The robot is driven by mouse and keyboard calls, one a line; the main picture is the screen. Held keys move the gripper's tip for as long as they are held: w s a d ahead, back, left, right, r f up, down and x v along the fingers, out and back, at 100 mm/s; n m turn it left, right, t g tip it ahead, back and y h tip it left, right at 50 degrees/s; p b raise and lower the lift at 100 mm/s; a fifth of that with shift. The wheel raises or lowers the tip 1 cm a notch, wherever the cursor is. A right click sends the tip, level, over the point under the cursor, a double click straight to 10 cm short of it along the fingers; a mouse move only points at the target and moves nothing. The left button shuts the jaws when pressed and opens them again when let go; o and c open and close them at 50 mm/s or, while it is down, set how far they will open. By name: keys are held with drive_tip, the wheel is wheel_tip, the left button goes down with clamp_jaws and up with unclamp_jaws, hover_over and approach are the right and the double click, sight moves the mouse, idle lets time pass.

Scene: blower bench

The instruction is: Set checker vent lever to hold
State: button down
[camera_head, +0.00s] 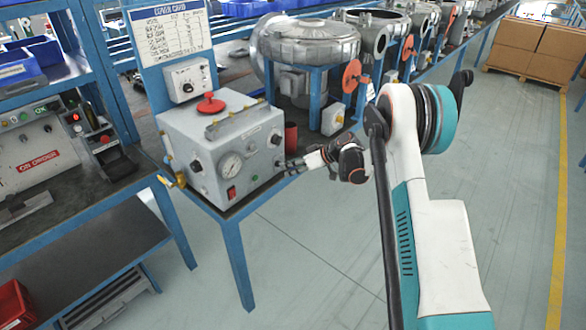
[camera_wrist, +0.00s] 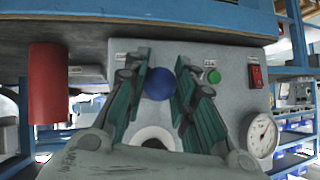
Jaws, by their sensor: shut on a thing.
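The checker is a grey box (camera_head: 225,180) on the bench, with a gauge (camera_head: 230,166) and a red switch (camera_head: 231,193) on its front. My gripper (camera_head: 288,167) reaches its right side from the right. The wrist view looks upside down, with the bench top above. There, a blue ball knob (camera_wrist: 159,84), apparently the vent lever's end, sits between the two fingers of my gripper (camera_wrist: 162,72), which is shut on it. The lever's shaft is hidden, and the head view does not show the knob. Small labels flank it, too small to read.
A green button (camera_wrist: 213,76), a red switch (camera_wrist: 257,76) and the gauge (camera_wrist: 262,135) share the panel. A red cylinder (camera_head: 291,137) stands close behind the gripper; it also shows in the wrist view (camera_wrist: 48,85). Blowers (camera_head: 305,40) stand behind.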

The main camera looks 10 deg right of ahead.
drive_tip(key=shift+w+r, duration=0.2)
drive_tip(key=shift+r, duration=0.35)
drive_tip(key=c, duration=1.3)
unclamp_jaws()
drive_tip(key=v, duration=1.2)
drive_tip(key=shift+a, duration=0.1)
